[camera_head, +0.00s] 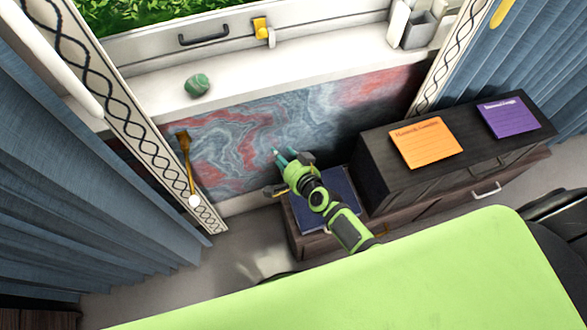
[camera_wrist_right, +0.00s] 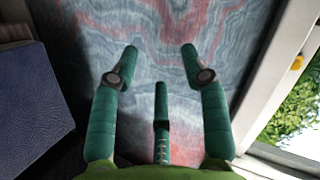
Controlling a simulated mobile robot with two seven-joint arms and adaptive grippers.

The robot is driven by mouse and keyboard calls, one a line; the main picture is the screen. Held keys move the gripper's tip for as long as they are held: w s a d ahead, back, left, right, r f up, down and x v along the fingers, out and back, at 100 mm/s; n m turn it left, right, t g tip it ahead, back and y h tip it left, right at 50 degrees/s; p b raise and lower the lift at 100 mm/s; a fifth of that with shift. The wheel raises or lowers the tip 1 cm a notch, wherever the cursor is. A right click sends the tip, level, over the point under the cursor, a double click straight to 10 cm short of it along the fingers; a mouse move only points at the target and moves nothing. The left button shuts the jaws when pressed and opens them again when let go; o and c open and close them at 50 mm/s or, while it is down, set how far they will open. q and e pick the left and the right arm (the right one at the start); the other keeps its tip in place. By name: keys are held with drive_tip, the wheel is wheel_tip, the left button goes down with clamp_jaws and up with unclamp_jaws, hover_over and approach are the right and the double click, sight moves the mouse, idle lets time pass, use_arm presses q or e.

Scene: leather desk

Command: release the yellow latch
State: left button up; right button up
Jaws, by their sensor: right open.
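The yellow latch (camera_head: 261,28) is on the lower window frame at the top of the head view, with a pale piece at its lower right. A small yellow piece (camera_wrist_right: 297,63) on the white frame at the right edge of the right wrist view looks like the same latch. My right gripper (camera_head: 282,155) is well below the latch, in front of the marbled wall panel. In the right wrist view, its teal fingers (camera_wrist_right: 160,62) are spread and empty, with the panel behind them. The latch is apart from the fingers. My left gripper is not in view.
A green stone (camera_head: 197,84) sits on the white sill (camera_head: 290,62). Grey containers (camera_head: 418,28) stand at its right end. A dark cabinet (camera_head: 365,175) with orange (camera_head: 426,142) and purple (camera_head: 508,117) cards is right of my gripper. A blue book (camera_head: 340,190) lies beside it. Curtains hang at both sides.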

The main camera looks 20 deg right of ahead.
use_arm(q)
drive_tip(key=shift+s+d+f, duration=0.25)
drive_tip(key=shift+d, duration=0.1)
use_arm(e)
drive_tip(key=shift+s+d+f+n+g, duration=0.15)
drive_tip(key=shift+s+d+f, duration=0.1)
drive_tip(key=shift+s+f, duration=0.4)
drive_tip(key=shift+s+d+f+n+g, duration=0.2)
drive_tip(key=shift+s+f, duration=0.25)
drive_tip(key=shift+f, duration=0.35)
